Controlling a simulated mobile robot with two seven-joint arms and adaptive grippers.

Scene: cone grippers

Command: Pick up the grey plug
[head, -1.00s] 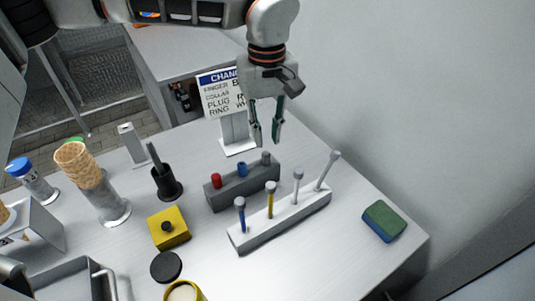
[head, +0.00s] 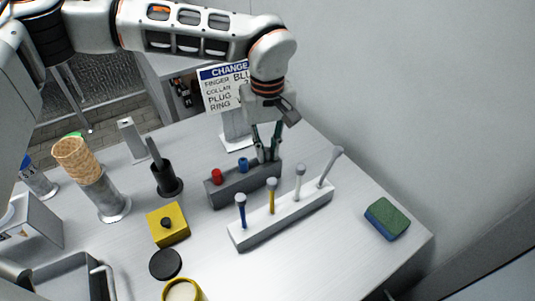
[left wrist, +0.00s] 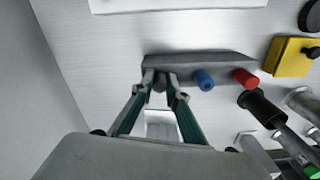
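The grey plug (left wrist: 160,86) sits at the end of a dark grey block (head: 232,187), in line with a blue plug (head: 243,164) and a red plug (head: 217,176). My left gripper (head: 268,157) reaches down from above, with its fingertips at the block's right end in the head view. In the left wrist view the fingertips (left wrist: 160,77) are on either side of the grey plug, drawn close and apparently touching it. The plug is still at the block and mostly hidden by the fingers in the head view. My right gripper is not in view.
A white rack (head: 285,217) with several upright rods stands just in front of the block. A sign (head: 226,88) stands behind it. A black cup (head: 167,181), a yellow box (head: 168,224) and a cone stack (head: 76,157) are to the left. A green-blue sponge (head: 387,218) lies right, with clear table around it.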

